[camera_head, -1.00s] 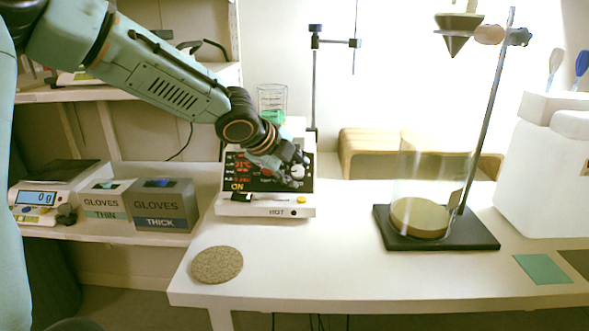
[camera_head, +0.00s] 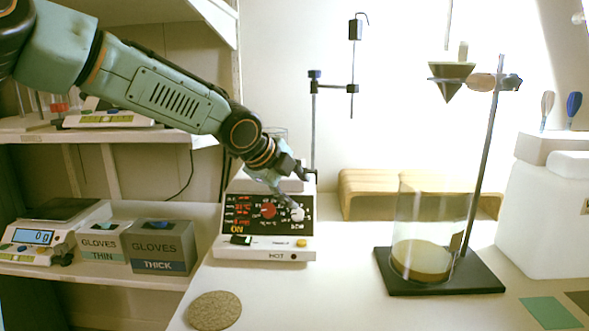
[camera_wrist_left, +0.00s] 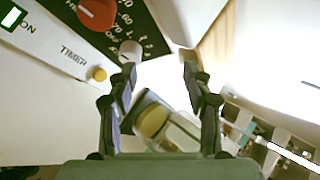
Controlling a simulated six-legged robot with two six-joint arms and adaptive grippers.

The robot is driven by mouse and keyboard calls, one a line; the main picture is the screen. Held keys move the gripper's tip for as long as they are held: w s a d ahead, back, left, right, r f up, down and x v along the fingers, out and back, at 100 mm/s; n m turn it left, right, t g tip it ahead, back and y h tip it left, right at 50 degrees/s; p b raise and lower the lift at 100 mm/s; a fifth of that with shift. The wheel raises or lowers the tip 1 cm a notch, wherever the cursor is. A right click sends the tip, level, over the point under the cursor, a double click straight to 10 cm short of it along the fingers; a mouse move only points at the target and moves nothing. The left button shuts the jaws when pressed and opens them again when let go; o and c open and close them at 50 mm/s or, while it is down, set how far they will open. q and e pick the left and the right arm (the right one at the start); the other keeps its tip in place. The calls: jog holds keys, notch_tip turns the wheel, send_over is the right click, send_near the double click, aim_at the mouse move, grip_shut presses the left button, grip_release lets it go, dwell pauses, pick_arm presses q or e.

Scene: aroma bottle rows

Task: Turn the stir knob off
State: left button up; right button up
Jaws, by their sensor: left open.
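The hot plate stirrer (camera_head: 265,255) stands on the white table with a black control panel. The panel carries a red knob (camera_head: 268,210) and, to its right, a white knob (camera_head: 297,214), which seems to be the stir knob. My left gripper (camera_head: 298,188) is open and empty, just above and in front of the white knob. In the left wrist view the white knob (camera_wrist_left: 130,50) lies just past the tip of the left-hand finger, not between the fingers (camera_wrist_left: 158,70). The knob's pointer setting is too small to read. My right gripper is out of view.
A yellow button (camera_head: 301,243) and a dark switch sit on the unit's front. A stand with a glass vessel (camera_head: 425,225) is at the right. Glove boxes (camera_head: 160,245) and a scale are on the left shelf. A cork mat (camera_head: 214,310) lies in front; the table's middle is clear.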

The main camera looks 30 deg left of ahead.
aim_at(294, 219)
pick_arm(q)
jog(key=shift+r, duration=2.2)
jog(key=shift+f, duration=0.1)
